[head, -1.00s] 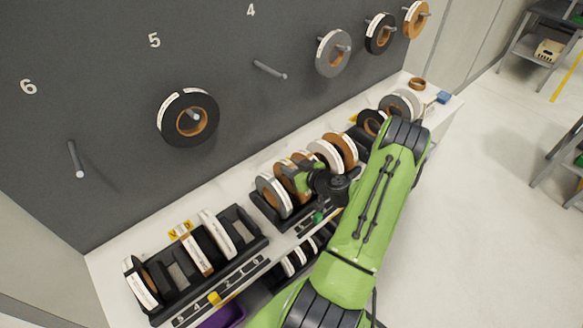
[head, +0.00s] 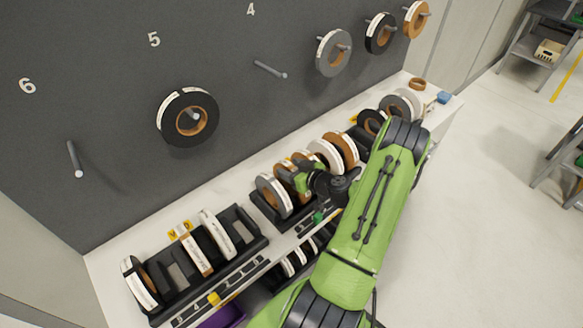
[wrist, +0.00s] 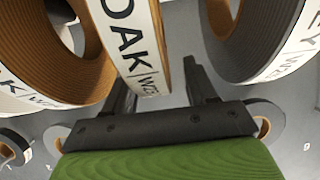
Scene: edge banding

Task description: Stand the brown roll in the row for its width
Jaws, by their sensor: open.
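Brown rolls (head: 282,178) stand upright in the middle rack, beside a grey roll (head: 268,193). My gripper (head: 304,182) is at these rolls, low over the rack's front side. In the wrist view my gripper (wrist: 163,85) is open. A brown roll with an OAK label (wrist: 133,40) stands close in front of the fingers, towards the left one. I cannot tell whether the fingers touch it. Another brown roll (wrist: 60,62) is on the left, and a grey roll (wrist: 262,40) is on the right. Width marks on the labels are cut off.
A left rack (head: 253,240) holds black, brown and white rolls, with gaps between some. Number tags run along the shelf front. More rolls stand to the right of my gripper. Pegs on the dark wall carry a black roll (head: 172,120) and a grey roll (head: 322,55).

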